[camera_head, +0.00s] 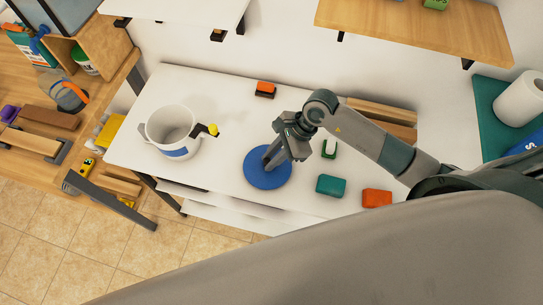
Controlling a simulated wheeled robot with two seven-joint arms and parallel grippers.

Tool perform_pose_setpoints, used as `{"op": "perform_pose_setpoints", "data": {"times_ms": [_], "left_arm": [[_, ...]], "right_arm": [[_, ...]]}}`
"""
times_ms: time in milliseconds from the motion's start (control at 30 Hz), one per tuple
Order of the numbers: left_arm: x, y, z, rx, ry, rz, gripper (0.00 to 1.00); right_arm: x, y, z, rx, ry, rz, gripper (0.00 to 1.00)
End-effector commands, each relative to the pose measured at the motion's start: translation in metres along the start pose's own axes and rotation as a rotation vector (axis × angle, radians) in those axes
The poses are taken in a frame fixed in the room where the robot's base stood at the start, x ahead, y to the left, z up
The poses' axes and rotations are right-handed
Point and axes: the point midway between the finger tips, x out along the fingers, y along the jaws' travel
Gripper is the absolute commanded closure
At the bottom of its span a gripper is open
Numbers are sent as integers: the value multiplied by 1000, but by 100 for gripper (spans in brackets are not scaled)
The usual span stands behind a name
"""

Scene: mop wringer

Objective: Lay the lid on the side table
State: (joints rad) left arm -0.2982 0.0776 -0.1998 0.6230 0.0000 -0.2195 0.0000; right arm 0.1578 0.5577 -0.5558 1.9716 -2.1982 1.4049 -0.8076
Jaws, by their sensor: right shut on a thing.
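The lid is a round blue disc (268,172) low over the white side table (225,95), near its front edge. My right gripper (276,157) is shut at the top middle of the lid, and its fingers hide the part it holds. I cannot tell whether the lid touches the table. A white bucket (170,128) with a blue patch and a yellow-tipped black part stands to the left of the lid. My left gripper is not in view.
A red-orange and black item (265,89) lies behind the lid. A wooden workbench (25,165) with tools stands at the left.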

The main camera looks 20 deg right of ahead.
Motion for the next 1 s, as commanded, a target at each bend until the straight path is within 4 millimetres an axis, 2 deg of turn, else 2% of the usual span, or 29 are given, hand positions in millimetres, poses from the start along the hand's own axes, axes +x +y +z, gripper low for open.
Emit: {"op": "perform_pose_setpoints", "data": {"times_ms": [33, 67, 133, 267, 533, 667, 867, 1000], "left_arm": [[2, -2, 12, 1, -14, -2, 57], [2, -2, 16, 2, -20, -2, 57], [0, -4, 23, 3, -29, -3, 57], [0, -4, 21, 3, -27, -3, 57], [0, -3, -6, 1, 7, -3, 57], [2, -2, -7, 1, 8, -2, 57], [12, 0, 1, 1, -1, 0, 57], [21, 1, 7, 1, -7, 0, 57]], "right_arm": [[2, 0, -2, 0, 1, -1, 100], [2, 0, -2, 0, 1, -1, 80], [1, 0, -1, 0, 0, -1, 64], [1, 0, -1, 0, 0, -1, 64], [-1, 0, 0, 0, 0, -1, 64], [-6, -1, -1, -1, 0, -3, 64], [-31, -1, -2, -3, 1, -4, 64], [-56, -2, -2, -3, 2, -4, 64]]}}
